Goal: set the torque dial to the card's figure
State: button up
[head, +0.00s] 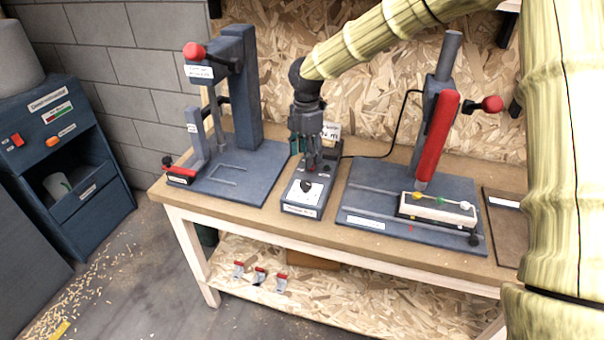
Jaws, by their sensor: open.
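The torque dial is a dark knob (306,186) on a white face on top of a small grey box (300,203), mid-bench in the head view. A white label is on the box's front, too small to read. A white card (331,131) stands behind the box, partly hidden by my gripper; its writing ends in something like "Nm", but the figure is not legible. My gripper (313,168) points down just above the dial, open and empty. I cannot tell whether its fingertips touch the knob.
A dark press (246,100) with a red-knobbed lever stands left of the dial box. A second station (366,210) with a red handle and a pale block (437,208) stands right. A black cable runs behind. A blue cabinet (70,160) is at far left. Bench front is narrow.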

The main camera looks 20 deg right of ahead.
aim_at(305, 182)
jog(key=s+f, duration=0.1)
jog(key=s+f+p, duration=0.1)
jog(key=f, duration=0.1)
jog(key=shift+s+f, duration=0.1)
jog(key=shift+s, duration=0.15)
jog(key=f, duration=0.1)
jog(key=w+f+p, duration=0.1)
jog(key=f, duration=0.1)
jog(key=w+f, duration=0.1)
jog(key=shift+a+f, duration=0.1)
jog(key=shift+f, duration=0.3)
jog(key=shift+f+p, duration=0.25)
jog(key=shift+p, duration=0.05)
jog(key=shift+s, duration=0.55)
jog(key=shift+w+f, duration=0.35)
jog(key=shift+f, duration=0.15)
jog(key=shift+s+r, duration=0.2)
jog(key=shift+s, duration=0.05)
jog(key=c, duration=1.1)
